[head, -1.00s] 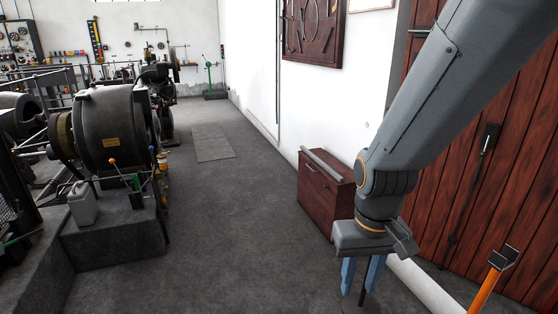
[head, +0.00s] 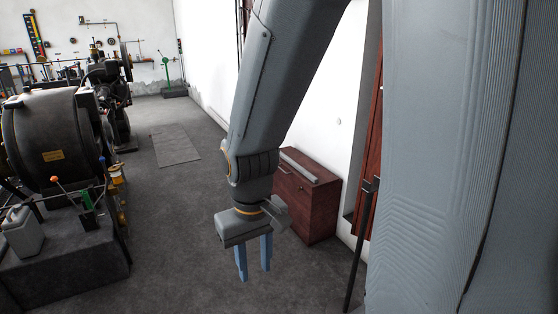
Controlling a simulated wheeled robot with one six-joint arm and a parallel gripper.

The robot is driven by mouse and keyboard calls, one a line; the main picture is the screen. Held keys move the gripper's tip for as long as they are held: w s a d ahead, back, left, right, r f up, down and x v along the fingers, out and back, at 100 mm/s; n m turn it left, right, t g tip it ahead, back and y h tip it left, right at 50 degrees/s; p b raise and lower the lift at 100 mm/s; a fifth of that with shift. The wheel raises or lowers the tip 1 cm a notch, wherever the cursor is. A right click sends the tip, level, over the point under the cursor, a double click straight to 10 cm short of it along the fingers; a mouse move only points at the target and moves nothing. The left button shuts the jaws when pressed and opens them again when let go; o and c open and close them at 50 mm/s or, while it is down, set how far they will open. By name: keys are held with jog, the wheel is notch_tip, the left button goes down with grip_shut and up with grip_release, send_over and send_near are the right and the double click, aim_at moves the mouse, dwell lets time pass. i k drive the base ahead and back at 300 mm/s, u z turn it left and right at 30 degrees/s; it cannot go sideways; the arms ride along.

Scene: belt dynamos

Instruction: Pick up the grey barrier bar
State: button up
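The grey barrier bar (head: 300,165) is a long, slim bar lying along the top of a dark red-brown wooden cabinet (head: 312,208) by the white wall. Its near left part is close behind my arm in the picture. My gripper (head: 254,272) points down with its two blue fingers apart and nothing between them. It hangs over the floor in the picture, left of the cabinet and lower than the bar. It appears apart from both.
A big dark dynamo (head: 55,135) stands at left, with a grey canister (head: 22,232) and levers on its plinth. A dark upright pole (head: 358,245) stands right of the cabinet. The floor (head: 185,220) between dynamo and cabinet is clear.

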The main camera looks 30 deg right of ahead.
aim_at(314, 179)
jog(key=z, duration=0.4)
jog(key=i, duration=0.95)
jog(key=z, duration=0.65)
